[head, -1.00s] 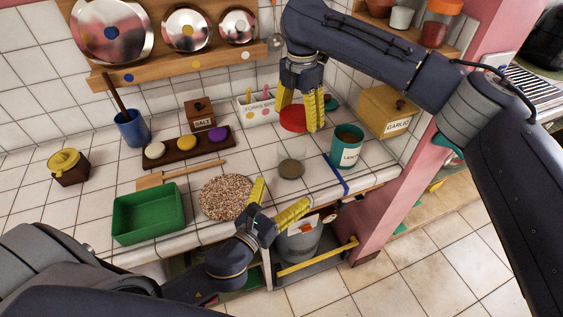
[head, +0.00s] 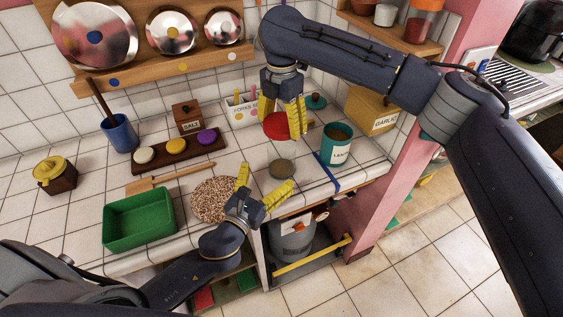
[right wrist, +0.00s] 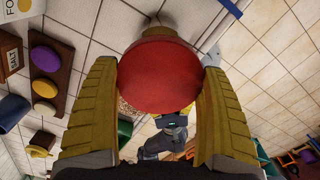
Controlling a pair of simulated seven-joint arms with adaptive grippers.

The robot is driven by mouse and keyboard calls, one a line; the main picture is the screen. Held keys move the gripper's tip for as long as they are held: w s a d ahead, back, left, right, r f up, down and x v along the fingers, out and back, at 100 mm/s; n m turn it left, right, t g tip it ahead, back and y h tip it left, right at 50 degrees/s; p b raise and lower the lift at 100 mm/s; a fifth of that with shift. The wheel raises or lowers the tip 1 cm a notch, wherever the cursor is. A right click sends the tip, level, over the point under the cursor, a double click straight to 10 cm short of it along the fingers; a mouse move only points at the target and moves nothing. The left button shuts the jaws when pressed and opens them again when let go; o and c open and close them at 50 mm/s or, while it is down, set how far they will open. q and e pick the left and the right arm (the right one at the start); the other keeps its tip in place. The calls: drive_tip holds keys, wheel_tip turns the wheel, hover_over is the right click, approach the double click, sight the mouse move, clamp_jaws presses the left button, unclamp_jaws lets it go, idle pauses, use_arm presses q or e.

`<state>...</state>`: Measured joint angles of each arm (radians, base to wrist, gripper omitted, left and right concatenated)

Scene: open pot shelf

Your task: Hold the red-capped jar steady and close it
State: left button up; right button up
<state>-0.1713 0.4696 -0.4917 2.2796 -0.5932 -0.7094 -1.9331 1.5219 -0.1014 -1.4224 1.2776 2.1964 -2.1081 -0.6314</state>
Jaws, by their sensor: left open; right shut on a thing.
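The red cap (head: 277,126) is held between the fingers of my right gripper (head: 283,116), above the back of the tiled counter. The right wrist view shows the round red cap (right wrist: 160,76) between both yellow fingers (right wrist: 160,95). Whether a finger touches the jar I cannot tell.
A teal canister (head: 337,146) and a blue strap (head: 325,170) are right of the jar. A speckled round mat (head: 211,199) and a green tray (head: 138,220) are to its left. A white holder (head: 243,111) and a garlic box (head: 372,110) stand behind.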

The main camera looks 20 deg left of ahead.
sight(281, 145)
use_arm(q)
drive_tip(key=shift+w+d, duration=0.25)
drive_tip(key=shift+w, duration=1.2)
drive_tip(key=shift+w+d, duration=0.2)
drive_tip(key=shift+w, duration=1.25)
drive_tip(key=shift+w+d, duration=0.25)
drive_tip(key=shift+w, duration=1.2)
drive_tip(key=shift+c, duration=0.4)
drive_tip(key=c, duration=1.5)
drive_tip(key=shift+c, duration=0.3)
use_arm(e)
drive_tip(key=shift+f, duration=2.5)
drive_tip(key=shift+f, duration=0.1)
drive_tip(key=shift+f, duration=0.8)
drive_tip(key=shift+f, duration=0.55)
